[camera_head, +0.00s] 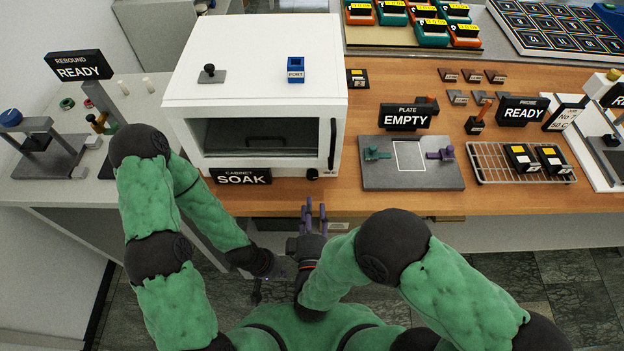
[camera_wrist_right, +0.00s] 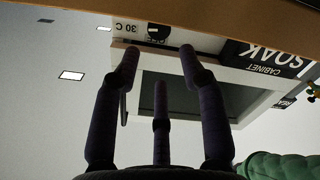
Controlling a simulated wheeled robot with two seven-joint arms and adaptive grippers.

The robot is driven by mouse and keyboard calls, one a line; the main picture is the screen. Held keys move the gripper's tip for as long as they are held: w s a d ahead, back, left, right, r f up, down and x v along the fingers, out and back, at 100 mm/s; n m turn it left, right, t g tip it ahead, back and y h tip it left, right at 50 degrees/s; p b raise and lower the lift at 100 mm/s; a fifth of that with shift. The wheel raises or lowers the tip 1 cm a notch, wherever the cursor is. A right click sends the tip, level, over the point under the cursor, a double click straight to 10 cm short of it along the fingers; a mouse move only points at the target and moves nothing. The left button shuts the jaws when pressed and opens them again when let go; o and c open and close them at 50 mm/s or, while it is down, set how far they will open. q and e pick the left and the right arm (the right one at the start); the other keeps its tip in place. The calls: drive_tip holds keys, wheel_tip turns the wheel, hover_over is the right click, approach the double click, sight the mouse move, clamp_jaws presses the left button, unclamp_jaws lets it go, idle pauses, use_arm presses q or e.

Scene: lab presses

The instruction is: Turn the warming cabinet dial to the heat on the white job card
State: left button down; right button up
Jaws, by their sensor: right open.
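The white warming cabinet (camera_head: 255,60) stands on the bench with a "SOAK" sign (camera_head: 240,177) at its front. Its small black dial (camera_head: 312,174) is at the lower right of its front. In the right wrist view the picture is upside down and the dial (camera_wrist_right: 158,33) shows ahead, beside a "30 C" label (camera_wrist_right: 124,27). My right gripper (camera_head: 314,212) is open and empty, its purple fingers pointing at the dial, apart from it. My left gripper (camera_head: 257,292) hangs low before the bench; its fingers are too dark to read. A white job card (camera_head: 565,116) stands at the right; its text is partly hidden.
The cabinet door has a dark vertical handle (camera_head: 333,145) just above the dial. The bench edge lies between my right gripper and the dial. A grey plate (camera_head: 440,177) and a wire rack (camera_head: 490,172) stand to the right.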

sight(312, 178)
drive_tip(key=w+b, duration=0.2)
drive_tip(key=w, duration=0.6)
drive_tip(key=shift+d+f, duration=0.1)
drive_tip(key=shift+w, duration=0.55)
clamp_jaws()
